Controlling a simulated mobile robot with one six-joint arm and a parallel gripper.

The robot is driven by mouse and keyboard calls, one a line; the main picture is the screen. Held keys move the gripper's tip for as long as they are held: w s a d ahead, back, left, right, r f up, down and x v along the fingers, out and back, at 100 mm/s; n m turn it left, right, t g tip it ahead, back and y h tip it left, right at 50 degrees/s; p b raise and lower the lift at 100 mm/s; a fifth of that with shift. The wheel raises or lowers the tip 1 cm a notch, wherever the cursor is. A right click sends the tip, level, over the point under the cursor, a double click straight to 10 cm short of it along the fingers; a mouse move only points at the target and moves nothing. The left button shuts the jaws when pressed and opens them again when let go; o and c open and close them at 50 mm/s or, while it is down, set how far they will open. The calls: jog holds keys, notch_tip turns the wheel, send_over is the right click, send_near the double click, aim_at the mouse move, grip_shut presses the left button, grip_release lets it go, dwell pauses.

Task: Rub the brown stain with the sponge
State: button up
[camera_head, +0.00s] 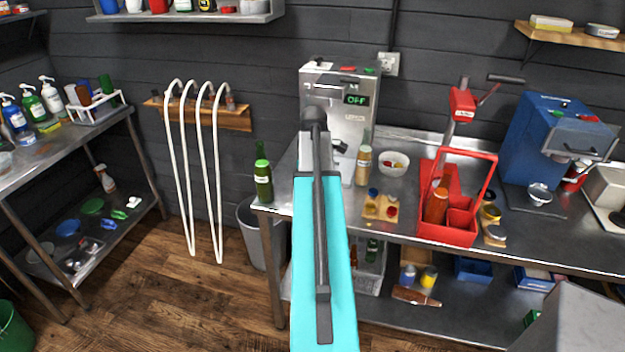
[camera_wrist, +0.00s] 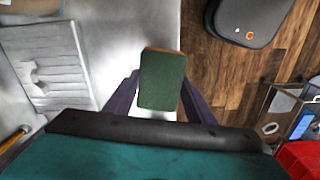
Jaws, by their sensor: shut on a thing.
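My gripper (camera_wrist: 160,88) is shut on a sponge (camera_wrist: 161,80) with a dark green face and a thin orange-brown edge. In the wrist view the sponge sits between the two dark fingers, with a grey metal surface to its left and wood floor to its right. I cannot tell whether it touches anything below. In the head view my arm hides the gripper and the held sponge. A small brownish mark (camera_head: 40,151) on the left steel table (camera_head: 72,141) may be the brown stain; it is too small to be sure.
The left table holds several pump bottles, a white caddy (camera_head: 97,109) and a yellow-green sponge (camera_head: 47,126). The right counter carries a green bottle (camera_head: 263,181) at its edge, a red caddy (camera_head: 446,226) and machines. Wood floor (camera_head: 175,290) is open between them.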

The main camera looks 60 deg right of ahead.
jog(key=shift+r+p, duration=0.85)
jog(key=shift+r, duration=0.65)
jog(key=shift+w, duration=0.1)
jog(key=shift+w+a+f, duration=0.1)
jog(key=shift+w+a, duration=0.25)
jog(key=shift+w, duration=0.05)
jog(key=w+a+f+n+b, duration=0.2)
jog(key=w+a+b, duration=0.1)
jog(key=w+a, duration=1.55)
jog(key=w+a+b, duration=0.1)
jog(key=w+a, duration=0.1)
jog(key=a, duration=0.8)
jog(key=w+a+f+n+b, duration=0.1)
jog(key=w+a, duration=0.1)
jog(key=a, duration=0.9)
jog(key=w+a+f+b, duration=0.1)
jog(key=w+a, duration=0.1)
jog(key=a, duration=0.8)
jog(key=shift+a+f+n+b, duration=0.25)
jog(key=shift+a+n+b, duration=0.05)
jog(key=shift+n+b, duration=0.1)
